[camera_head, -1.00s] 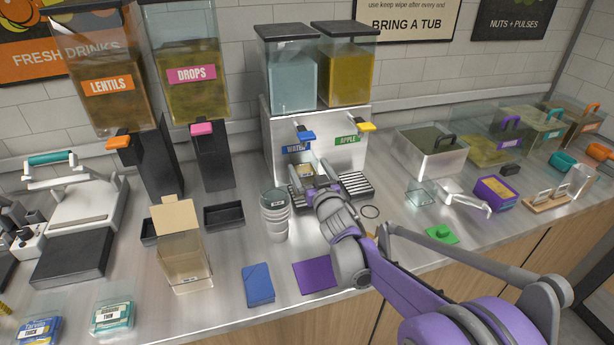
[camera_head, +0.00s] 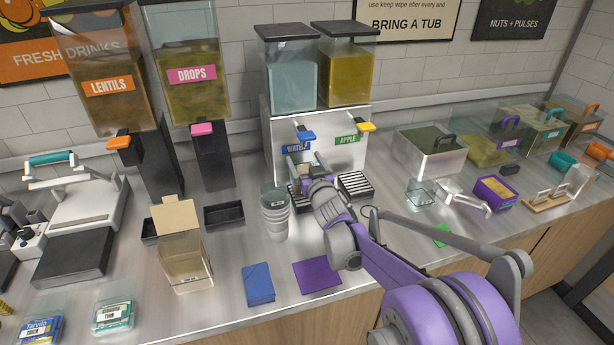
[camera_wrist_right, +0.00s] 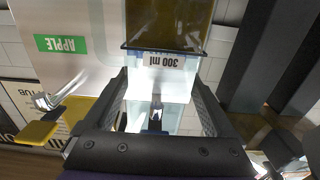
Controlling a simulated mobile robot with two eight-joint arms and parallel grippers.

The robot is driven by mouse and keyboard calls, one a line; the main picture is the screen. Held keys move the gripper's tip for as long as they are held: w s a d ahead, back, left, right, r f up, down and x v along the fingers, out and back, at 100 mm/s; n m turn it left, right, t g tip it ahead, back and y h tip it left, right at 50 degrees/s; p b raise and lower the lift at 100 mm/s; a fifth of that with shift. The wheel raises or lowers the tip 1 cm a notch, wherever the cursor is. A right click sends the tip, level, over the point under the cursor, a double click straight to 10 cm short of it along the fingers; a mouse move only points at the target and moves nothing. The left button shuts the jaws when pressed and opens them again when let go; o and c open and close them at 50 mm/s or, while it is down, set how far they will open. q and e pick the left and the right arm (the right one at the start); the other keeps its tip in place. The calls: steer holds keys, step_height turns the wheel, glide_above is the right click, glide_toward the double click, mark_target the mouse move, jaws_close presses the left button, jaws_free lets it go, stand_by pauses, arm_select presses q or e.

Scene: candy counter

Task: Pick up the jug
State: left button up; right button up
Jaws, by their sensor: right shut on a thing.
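That view is upside down. My right gripper (camera_wrist_right: 157,98) is shut on the jug, its two dark fingers on either side. In the head view the jug (camera_head: 303,160) is at the dispenser front below the blue water tap, mostly hidden behind my right gripper (camera_head: 316,182). It appears slightly above the drip tray; the exact gap is hidden. My left gripper is not in view.
The two-tank dispenser (camera_head: 340,140) stands right behind the jug, with blue (camera_head: 305,135) and yellow (camera_head: 364,127) taps above. A stack of clear cups (camera_head: 275,215) stands close to the left. A purple mat (camera_head: 317,275) and blue packet (camera_head: 258,284) lie in front.

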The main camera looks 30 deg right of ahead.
jaws_close()
steer(key=shift+s+r, duration=0.1)
steer(key=shift+r, duration=0.05)
